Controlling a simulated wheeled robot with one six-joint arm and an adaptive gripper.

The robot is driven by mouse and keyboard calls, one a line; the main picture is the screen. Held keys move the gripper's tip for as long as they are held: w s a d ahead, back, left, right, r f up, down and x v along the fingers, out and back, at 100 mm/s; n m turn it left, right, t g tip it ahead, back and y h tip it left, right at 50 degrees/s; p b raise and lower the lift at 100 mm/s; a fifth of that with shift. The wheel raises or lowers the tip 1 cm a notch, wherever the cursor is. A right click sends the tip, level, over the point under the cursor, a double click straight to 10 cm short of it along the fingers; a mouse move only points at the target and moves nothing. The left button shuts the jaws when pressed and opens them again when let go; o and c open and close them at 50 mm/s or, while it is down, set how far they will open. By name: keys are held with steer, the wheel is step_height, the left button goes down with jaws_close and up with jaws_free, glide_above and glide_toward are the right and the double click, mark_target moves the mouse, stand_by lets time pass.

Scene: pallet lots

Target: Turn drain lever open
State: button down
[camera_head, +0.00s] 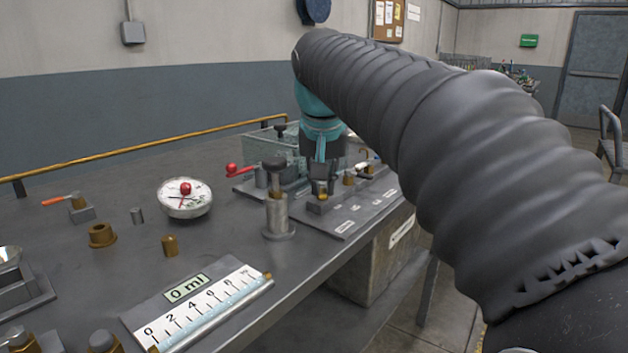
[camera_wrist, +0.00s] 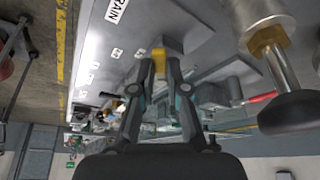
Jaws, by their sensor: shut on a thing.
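My gripper (camera_wrist: 159,62) is shut on the drain lever; a yellow part of the lever (camera_wrist: 160,54) shows between the fingertips in the wrist view. A partly cropped label ending in "RAIN" (camera_wrist: 117,9) lies on the plate beside it. In the head view my gripper (camera_head: 321,186) is low over the labelled grey plate (camera_head: 345,222) near the bench's right edge. My fingers hide most of the lever, so its angle cannot be told.
A grey post (camera_head: 277,217) stands just left of the plate. A red-knobbed lever (camera_head: 240,171) is behind it. A round gauge (camera_head: 184,198), brass fittings (camera_head: 102,235) and a "0 ml" scale (camera_head: 196,306) lie further left. A clear tank (camera_head: 262,142) is at the back.

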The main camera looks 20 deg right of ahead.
steer(key=d+n+y, duration=0.1)
steer(key=n, duration=0.1)
steer(key=d+n+y, duration=0.1)
steer(key=n, duration=0.2)
steer(key=shift+d+n, duration=0.15)
steer(key=shift+n, duration=0.15)
steer(key=shift+w+d+n+g+y, duration=0.15)
steer(key=shift+d+n+y, duration=0.15)
steer(key=shift+n, duration=0.55)
steer(key=shift+w+d+n+g+y, duration=0.1)
steer(key=shift+d+n+y, duration=0.2)
steer(key=shift+n, duration=0.6)
steer(key=shift+w+d+n+g+y, duration=0.15)
steer(key=shift+n+y, duration=0.25)
steer(key=shift+n, duration=0.45)
steer(key=c, duration=1.2)
jaws_free()
steer(key=v, duration=1.2)
steer(key=shift+d, duration=0.1)
